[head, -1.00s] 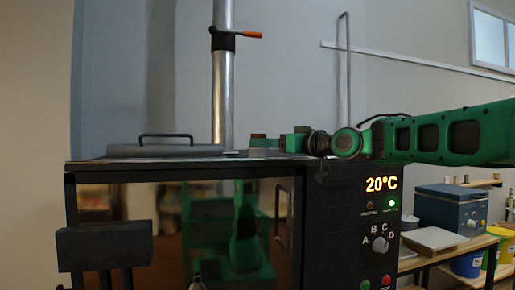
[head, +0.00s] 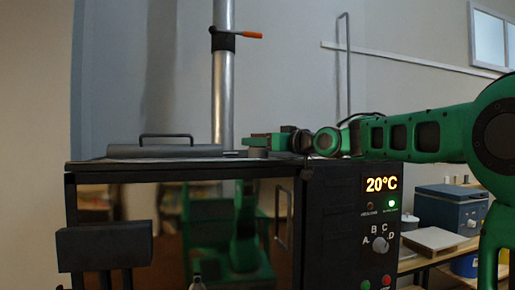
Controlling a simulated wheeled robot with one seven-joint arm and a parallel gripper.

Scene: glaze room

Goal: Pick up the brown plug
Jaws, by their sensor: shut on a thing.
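My gripper (head: 262,140) is at the far end of my green arm, level above the top of the black kiln (head: 340,200). It is seen from the side, low over the kiln's lid surface. Its jaws are shut on a small brownish thing, which I take to be the brown plug; the fingers hide most of it, so its shape is not clear. A grey piece (head: 257,153) shows just below the fingers on the kiln top. I cannot tell whether the plug still touches it.
A grey lid part with a dark handle (head: 165,147) lies left of my gripper. A metal pipe (head: 223,85) with an orange lever rises behind. A blue-grey box (head: 450,208) stands on a bench at right. The space above the kiln is open.

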